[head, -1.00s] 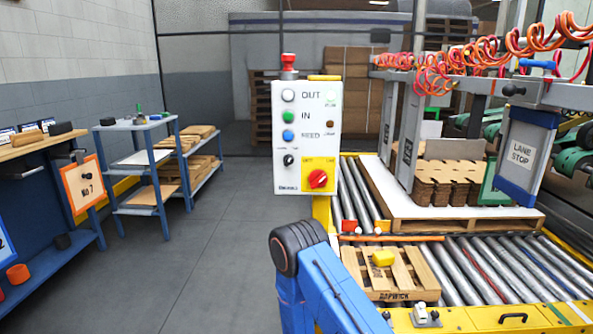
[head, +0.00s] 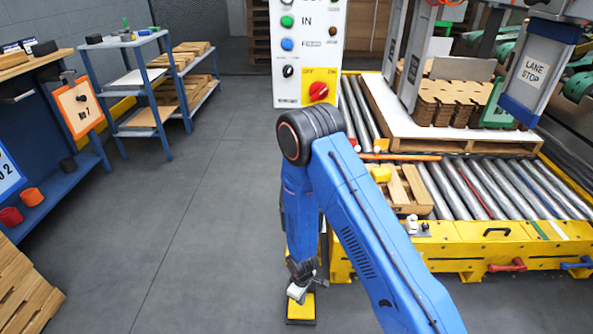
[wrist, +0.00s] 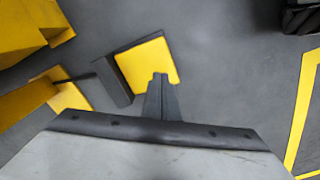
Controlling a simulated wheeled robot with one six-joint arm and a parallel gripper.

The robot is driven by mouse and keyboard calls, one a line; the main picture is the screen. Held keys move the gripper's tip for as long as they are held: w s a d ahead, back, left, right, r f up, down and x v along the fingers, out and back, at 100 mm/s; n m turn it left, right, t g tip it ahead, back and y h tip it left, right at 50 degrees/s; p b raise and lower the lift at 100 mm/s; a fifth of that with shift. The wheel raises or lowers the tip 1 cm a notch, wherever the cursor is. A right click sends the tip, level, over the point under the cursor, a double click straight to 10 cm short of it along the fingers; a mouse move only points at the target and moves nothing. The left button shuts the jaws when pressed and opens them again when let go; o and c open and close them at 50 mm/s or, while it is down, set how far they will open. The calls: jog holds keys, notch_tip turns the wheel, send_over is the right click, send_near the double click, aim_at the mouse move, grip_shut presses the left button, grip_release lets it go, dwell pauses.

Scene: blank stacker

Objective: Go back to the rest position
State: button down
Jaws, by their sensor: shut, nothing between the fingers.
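My gripper (head: 299,292) hangs low at the end of my blue arm, pointing down in front of the control panel post. In the head view it is small and partly hidden by my wrist. In the wrist view my gripper (wrist: 161,78) is shut, its fingers together and empty. A yellow-topped block with a dark side (wrist: 148,62) lies beyond the fingertips near the floor. It also shows below my gripper in the head view (head: 300,309). I cannot tell the gap between them.
The control panel (head: 310,60) stands behind my arm. The roller conveyor (head: 470,190) with its yellow frame is at right. A blue workbench (head: 75,165) and a shelf cart (head: 150,85) are at left. A wooden pallet (head: 22,290) is at lower left. The grey floor between is clear.

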jog(key=shift+r, duration=0.15)
